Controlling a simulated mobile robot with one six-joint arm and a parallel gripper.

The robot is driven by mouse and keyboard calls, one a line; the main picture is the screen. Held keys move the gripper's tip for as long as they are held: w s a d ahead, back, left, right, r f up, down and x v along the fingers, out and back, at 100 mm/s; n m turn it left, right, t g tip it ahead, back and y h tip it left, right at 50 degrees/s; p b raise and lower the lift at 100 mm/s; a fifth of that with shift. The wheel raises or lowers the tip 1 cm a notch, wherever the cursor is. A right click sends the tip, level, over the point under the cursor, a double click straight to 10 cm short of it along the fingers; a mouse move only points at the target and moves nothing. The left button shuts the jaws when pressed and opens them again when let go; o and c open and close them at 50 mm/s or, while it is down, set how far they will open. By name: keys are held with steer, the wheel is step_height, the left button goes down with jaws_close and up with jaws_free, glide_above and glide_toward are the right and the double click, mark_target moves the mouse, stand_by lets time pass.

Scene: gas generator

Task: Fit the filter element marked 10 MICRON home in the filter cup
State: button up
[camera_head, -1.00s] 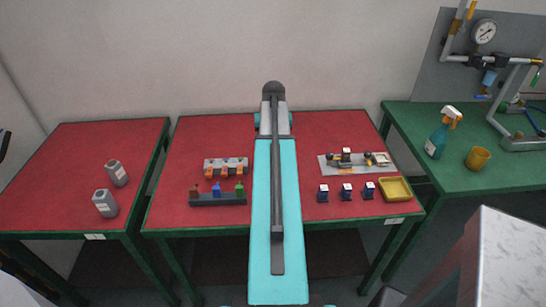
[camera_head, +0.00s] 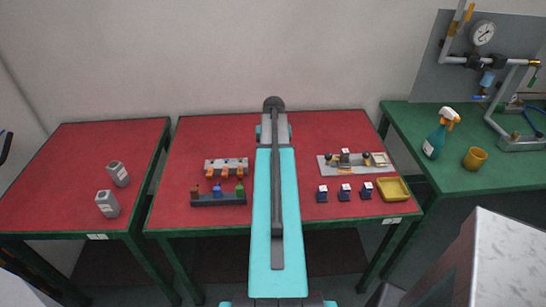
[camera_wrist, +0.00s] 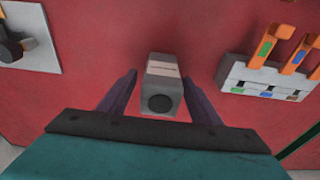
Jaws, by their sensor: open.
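My gripper (camera_wrist: 162,85) is open in the wrist view, one dark finger on each side of a grey block (camera_wrist: 160,72). The block has a dark round opening at its near end and a pale label too small to read. I cannot tell whether the fingers touch it. In the head view my arm hides the gripper and this block. Two similar grey labelled blocks, one nearer (camera_head: 108,204) and one farther (camera_head: 118,174), stand on the left red table. No 10 MICRON marking is legible, and I cannot pick out the filter cup for certain.
An orange-clipped rack (camera_head: 226,168) and a dark holder (camera_head: 218,200) lie left of my arm. A grey fixture plate (camera_head: 328,170), several small dark blue pieces (camera_head: 345,195) and a yellow tray (camera_head: 395,189) lie right. A spray bottle (camera_head: 436,140) and yellow mug (camera_head: 475,158) stand on the green table.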

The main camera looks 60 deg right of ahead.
stand_by(0.4)
steer(key=c, duration=1.3)
steer(key=shift+r, duration=0.2)
steer(key=shift+r+b, duration=0.8)
steer(key=shift+r, duration=0.65)
steer(key=s+a+r+b, duration=0.1)
steer(key=s+a+b, duration=0.3)
steer(key=s+a, duration=0.4)
steer(key=shift+s+a+b, duration=0.2)
steer(key=shift+a+b, duration=0.1)
steer(key=shift+a, duration=0.95)
steer(key=shift+b, duration=0.35)
steer(key=b, duration=0.5)
steer(key=shift+s+a, duration=0.35)
steer(key=shift+a, duration=0.05)
